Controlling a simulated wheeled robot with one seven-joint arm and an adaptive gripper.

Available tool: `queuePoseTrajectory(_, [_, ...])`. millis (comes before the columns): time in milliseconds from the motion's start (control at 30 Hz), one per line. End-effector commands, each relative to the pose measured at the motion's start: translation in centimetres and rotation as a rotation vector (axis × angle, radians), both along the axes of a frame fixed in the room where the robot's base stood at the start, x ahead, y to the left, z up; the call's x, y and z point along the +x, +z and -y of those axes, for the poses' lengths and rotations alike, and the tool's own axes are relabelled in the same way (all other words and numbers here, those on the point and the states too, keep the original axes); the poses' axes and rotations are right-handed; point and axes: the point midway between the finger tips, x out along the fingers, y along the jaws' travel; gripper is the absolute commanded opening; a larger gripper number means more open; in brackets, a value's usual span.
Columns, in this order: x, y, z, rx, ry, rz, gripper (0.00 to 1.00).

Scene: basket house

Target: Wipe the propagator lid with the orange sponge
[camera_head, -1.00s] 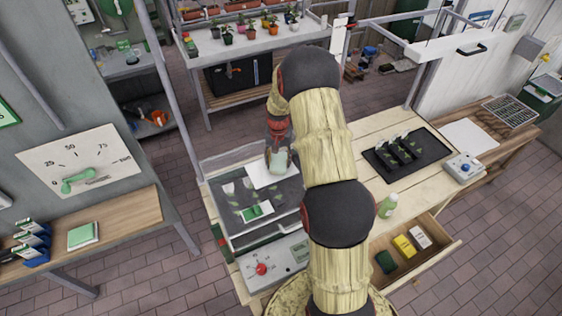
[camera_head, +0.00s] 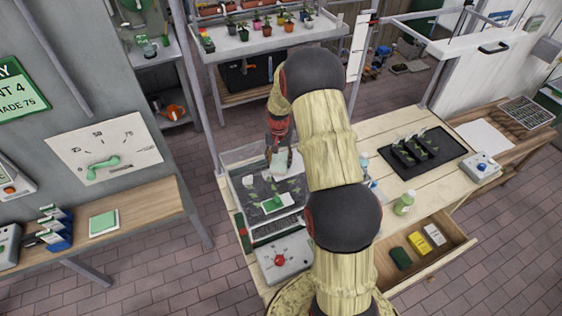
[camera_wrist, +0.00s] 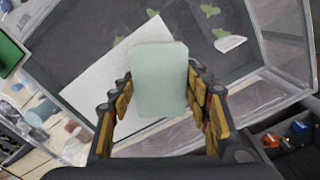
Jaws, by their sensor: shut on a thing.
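My gripper (camera_wrist: 160,95) is shut on a pale green, rounded slab (camera_wrist: 160,72), which hangs between its fingers in the wrist view. In the head view my gripper (camera_head: 279,146) holds the slab (camera_head: 280,162) over the back of the propagator. The propagator (camera_head: 283,226) is a dark tray with clear walls at the table's left end. A clear panel (camera_head: 240,154) stands at its back; I cannot tell whether it is the lid. A white sheet (camera_wrist: 95,88) lies behind and below the slab; contact is unclear. I see no plainly orange sponge.
An open drawer (camera_head: 455,258) holds a green block (camera_head: 401,258), a yellow block (camera_head: 418,244) and a white block (camera_head: 434,235).

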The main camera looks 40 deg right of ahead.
Motion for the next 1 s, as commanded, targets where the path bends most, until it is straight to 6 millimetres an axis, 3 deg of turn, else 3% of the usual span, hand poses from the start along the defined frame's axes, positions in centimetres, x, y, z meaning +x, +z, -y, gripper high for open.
queuePoseTrajectory(133, [0.0, 0.4, -0.3, 0.002, 0.000, -0.002, 0.20])
queuePoseTrajectory(200, [0.2, 2.4, -0.3, -0.001, 0.001, 0.003, 0.20])
queuePoseTrajectory(700, [0.3, 6.7, -0.6, 0.000, 0.007, 0.000, 0.20])
queuePoseTrajectory(1000, [0.3, 8.1, -0.8, 0.001, 0.009, -0.001, 0.20])
